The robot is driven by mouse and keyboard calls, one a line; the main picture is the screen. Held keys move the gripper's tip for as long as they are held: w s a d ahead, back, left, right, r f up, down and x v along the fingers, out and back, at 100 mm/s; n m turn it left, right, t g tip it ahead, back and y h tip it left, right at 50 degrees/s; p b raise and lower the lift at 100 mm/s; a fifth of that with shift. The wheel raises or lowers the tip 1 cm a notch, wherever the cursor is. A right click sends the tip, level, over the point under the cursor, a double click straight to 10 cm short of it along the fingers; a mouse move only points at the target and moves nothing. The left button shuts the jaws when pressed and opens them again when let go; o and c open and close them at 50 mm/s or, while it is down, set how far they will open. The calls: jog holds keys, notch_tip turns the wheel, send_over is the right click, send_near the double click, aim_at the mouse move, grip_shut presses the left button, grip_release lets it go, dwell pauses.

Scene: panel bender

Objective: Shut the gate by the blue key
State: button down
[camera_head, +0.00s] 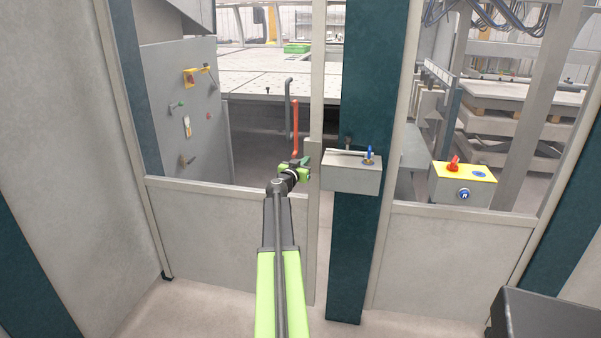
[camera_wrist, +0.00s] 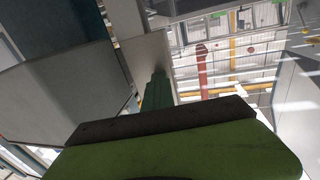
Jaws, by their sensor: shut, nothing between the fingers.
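The gate (camera_head: 228,212) is a pale framed panel with a grey lower sheet and an open upper part. A narrow gap shows between its right edge and the dark teal post (camera_head: 352,240), so it looks slightly ajar. The blue key (camera_head: 369,155) stands on a grey box (camera_head: 350,178) fixed to that post. My gripper (camera_head: 301,166) is shut and empty at the gate's right edge, left of the box. A green finger with a dark pad (camera_wrist: 160,125) fills the lower wrist view, below a grey plate (camera_wrist: 147,55) and a green bar (camera_wrist: 157,92). I cannot tell whether they touch.
An upright red bar (camera_head: 295,128) stands behind the gate; a red bar (camera_wrist: 202,68) also shows in the wrist view. A yellow-topped box (camera_head: 462,183) with a red knob is at right. A grey panel with switches (camera_head: 185,130) is at left. Floor before the gate is clear.

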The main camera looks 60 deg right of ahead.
jog(key=s+a, duration=0.3)
jog(key=a, duration=1)
jog(key=shift+a, duration=0.35)
